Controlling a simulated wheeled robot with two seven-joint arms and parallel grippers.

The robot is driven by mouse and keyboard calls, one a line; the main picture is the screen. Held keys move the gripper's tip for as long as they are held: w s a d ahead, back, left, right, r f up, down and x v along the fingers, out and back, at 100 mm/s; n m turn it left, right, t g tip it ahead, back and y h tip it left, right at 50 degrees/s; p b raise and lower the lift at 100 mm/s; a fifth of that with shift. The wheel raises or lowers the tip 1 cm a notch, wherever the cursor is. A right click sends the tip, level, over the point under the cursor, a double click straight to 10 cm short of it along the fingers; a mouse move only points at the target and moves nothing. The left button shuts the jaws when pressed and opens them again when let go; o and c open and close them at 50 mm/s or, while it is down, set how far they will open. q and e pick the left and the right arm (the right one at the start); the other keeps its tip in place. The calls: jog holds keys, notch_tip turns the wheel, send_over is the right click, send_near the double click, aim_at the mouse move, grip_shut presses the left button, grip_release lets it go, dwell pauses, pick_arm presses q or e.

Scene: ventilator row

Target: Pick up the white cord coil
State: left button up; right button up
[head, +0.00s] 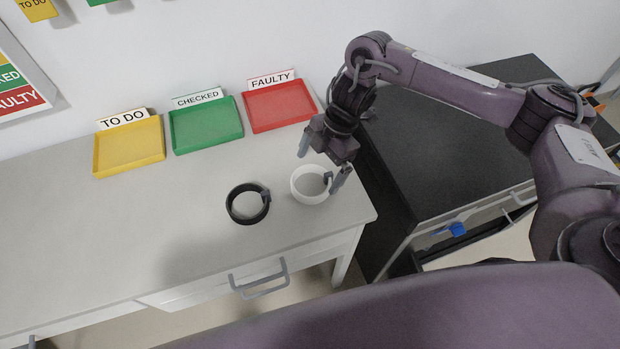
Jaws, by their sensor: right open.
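The white cord coil (296,192) is a ring lying flat on the grey worktop near its right end. My right gripper (322,163) is above it at the coil's far right side, pointing down. Its two fingers are spread apart and hold nothing. One finger is to the upper left, beyond the coil's far edge; the other is at the coil's right rim. I cannot tell whether that finger touches the rim. My left gripper is not in view.
A black cord coil (233,211) lies just left of the white one. Yellow (97,160), green (175,141) and red (249,119) trays stand along the wall. A dark cabinet (430,150) adjoins the right end. The worktop's left part is clear.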

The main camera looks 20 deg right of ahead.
aim_at(309, 189)
jog(key=x, duration=0.2)
jog(key=p+x, duration=0.1)
jog(key=x, duration=0.1)
jog(key=shift+w+a+f+p, duration=0.1)
jog(key=shift+a+f+p, duration=0.2)
jog(key=shift+a, duration=0.1)
jog(key=shift+a+f, duration=0.2)
jog(key=shift+f, duration=0.25)
jog(key=c, duration=0.9)
jog(key=shift+r, duration=0.1)
